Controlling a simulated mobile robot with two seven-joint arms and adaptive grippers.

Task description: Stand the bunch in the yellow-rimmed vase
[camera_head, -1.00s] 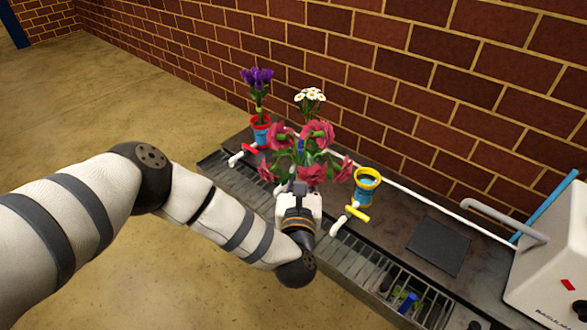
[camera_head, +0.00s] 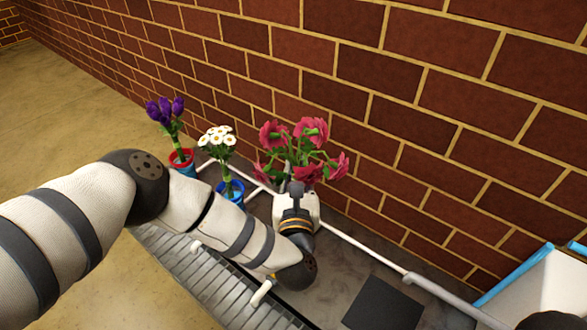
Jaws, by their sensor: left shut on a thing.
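My left gripper (camera_head: 296,190) is shut on the bunch of red-pink flowers (camera_head: 310,170) and holds it upright, blooms above the fingers. The bunch shows against the brick wall, over the back part of the bench. Its stem ends are hidden behind my gripper. My right gripper is not in view.
A red-rimmed vase (camera_head: 181,157) with purple flowers and a blue vase (camera_head: 232,190) with white daisies stand left of my gripper. A white pipe (camera_head: 348,238) runs along the wall side. A dark square mat (camera_head: 384,305) lies at front right, near a white machine (camera_head: 530,295).

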